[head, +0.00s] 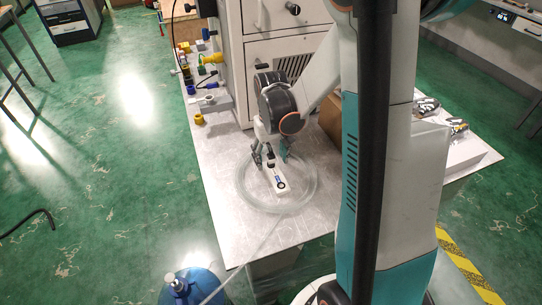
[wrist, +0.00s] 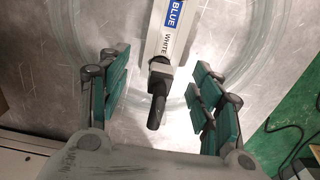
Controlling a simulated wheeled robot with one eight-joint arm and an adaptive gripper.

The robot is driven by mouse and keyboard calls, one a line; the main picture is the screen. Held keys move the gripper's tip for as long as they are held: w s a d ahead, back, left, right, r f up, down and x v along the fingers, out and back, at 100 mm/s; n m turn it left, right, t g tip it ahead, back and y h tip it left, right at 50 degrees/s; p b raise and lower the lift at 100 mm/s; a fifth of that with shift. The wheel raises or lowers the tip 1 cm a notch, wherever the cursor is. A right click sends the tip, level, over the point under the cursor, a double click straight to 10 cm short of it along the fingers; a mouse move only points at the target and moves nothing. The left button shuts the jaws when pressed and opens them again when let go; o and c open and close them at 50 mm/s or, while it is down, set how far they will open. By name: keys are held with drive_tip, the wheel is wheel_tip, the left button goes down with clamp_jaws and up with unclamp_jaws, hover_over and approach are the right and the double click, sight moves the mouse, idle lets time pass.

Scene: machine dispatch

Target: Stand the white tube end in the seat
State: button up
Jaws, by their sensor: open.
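A pale bar labelled BLUE and WHITE (wrist: 171,40) lies on the metal table inside a coil of clear tube (head: 241,192). It also shows in the head view (head: 279,184). A black, angled end piece (wrist: 157,95) sticks out from its near end. My gripper (wrist: 160,82) is open above the table, with a teal-padded finger on each side of the black piece and visible gaps to both. In the head view my gripper (head: 271,156) is at the bar's far end. I cannot tell which part is the white tube end. No seat is clearly identifiable.
A grey block (head: 213,106) with a white top piece and a yellow cup (head: 199,119) stand at the table's left edge. Several coloured fittings (head: 208,60) lie behind them. A drawer cabinet (head: 272,70) stands close behind my gripper. A blue cylinder (head: 195,288) stands in front.

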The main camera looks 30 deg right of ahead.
drive_tip(key=shift+r+p, duration=2)
drive_tip(key=shift+r, duration=0.9)
